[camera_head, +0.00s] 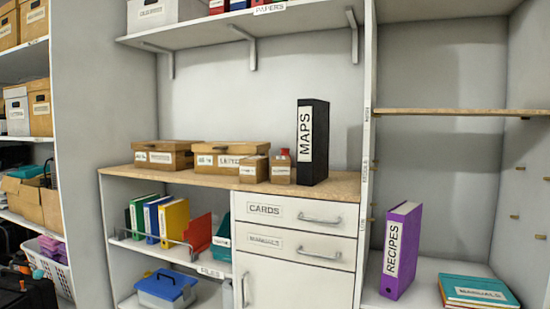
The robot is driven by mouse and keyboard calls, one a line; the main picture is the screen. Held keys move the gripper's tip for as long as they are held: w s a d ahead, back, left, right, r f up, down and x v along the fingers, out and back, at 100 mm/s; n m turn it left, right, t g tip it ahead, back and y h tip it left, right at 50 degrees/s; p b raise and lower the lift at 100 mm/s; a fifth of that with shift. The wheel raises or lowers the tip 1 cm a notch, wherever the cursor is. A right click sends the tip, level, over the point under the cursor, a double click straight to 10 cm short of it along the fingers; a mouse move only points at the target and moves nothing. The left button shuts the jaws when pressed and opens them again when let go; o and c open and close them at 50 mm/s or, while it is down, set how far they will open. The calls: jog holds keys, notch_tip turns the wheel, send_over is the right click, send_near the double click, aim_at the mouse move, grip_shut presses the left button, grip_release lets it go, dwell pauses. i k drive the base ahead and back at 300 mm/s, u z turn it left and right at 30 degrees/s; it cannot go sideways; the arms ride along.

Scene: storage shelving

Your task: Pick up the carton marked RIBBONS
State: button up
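No label that I can read says RIBBONS. Several brown cartons stand on the wooden counter (210,182): a wide lidded carton (186,146) at left, a larger lidded carton (236,148) in the middle, a small carton (263,168) in front of it, and another small carton (280,178) to its right with something red on or behind it. Their labels are too small or blurred to read surely. More brown cartons (40,105) sit on the left shelving. My gripper is not in view.
A black MAPS binder (320,150) stands right of the small cartons. Below are drawers (290,215) and colored binders (172,220). A purple RECIPES binder (401,252) and teal MANUALS book (478,291) occupy the right bay. An upper shelf (300,18) overhangs the counter.

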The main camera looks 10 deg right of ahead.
aim_at(280, 165)
jog(key=u, duration=1.6)
jog(key=i, duration=2.35)
jog(key=z, duration=2.65)
